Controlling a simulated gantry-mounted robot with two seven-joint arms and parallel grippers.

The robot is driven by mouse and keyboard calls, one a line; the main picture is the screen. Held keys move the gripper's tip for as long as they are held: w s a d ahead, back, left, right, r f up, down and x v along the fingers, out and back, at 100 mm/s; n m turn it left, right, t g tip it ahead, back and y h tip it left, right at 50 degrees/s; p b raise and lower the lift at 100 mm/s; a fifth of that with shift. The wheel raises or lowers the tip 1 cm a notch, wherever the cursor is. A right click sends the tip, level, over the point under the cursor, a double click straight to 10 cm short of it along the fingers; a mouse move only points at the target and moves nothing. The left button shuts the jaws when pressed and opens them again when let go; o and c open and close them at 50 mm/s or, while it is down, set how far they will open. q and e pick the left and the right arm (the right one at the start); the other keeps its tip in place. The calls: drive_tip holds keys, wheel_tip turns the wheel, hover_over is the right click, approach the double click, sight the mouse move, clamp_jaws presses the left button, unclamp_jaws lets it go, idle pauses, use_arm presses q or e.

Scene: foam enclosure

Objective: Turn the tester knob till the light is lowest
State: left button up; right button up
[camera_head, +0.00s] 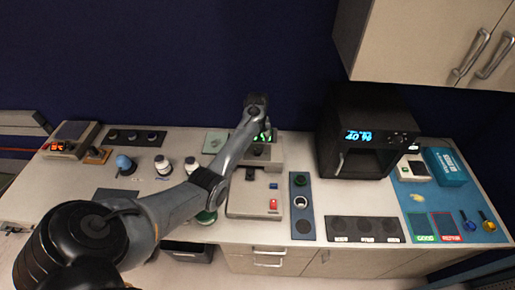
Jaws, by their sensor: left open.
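A pale grey bench device (241,207), which looks like the tester, stands at the middle of the counter. It has a red button (273,204) and a small blue part (273,186) on its front. A green lit display (263,137) shows at its back, partly covered by my arm. My left arm reaches in from the lower left, and its gripper (260,150) is over the back part of the device, small and dark. It is open, with nothing seen in it. I cannot make out the knob or whether the fingers touch it. My right gripper is not in view.
A black oven-like box (375,130) with a blue display stands to the right, under a wall cabinet (430,40). A dark panel with round parts (302,226) lies beside the device. White-capped bottles (162,165) stand left of my forearm. A blue mat (445,205) lies far right.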

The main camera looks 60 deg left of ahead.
sight(257, 150)
use_arm(q)
drive_tip(key=shift+f, duration=2.95)
drive_tip(key=c, duration=1.1)
drive_tip(key=shift+o, duration=0.2)
drive_tip(key=shift+r, duration=0.1)
drive_tip(key=m+p, duration=0.2)
drive_tip(key=m, duration=0.1)
drive_tip(key=shift+m, duration=0.3)
drive_tip(key=m+p, duration=0.1)
drive_tip(key=m, duration=0.1)
drive_tip(key=shift+m, duration=0.9)
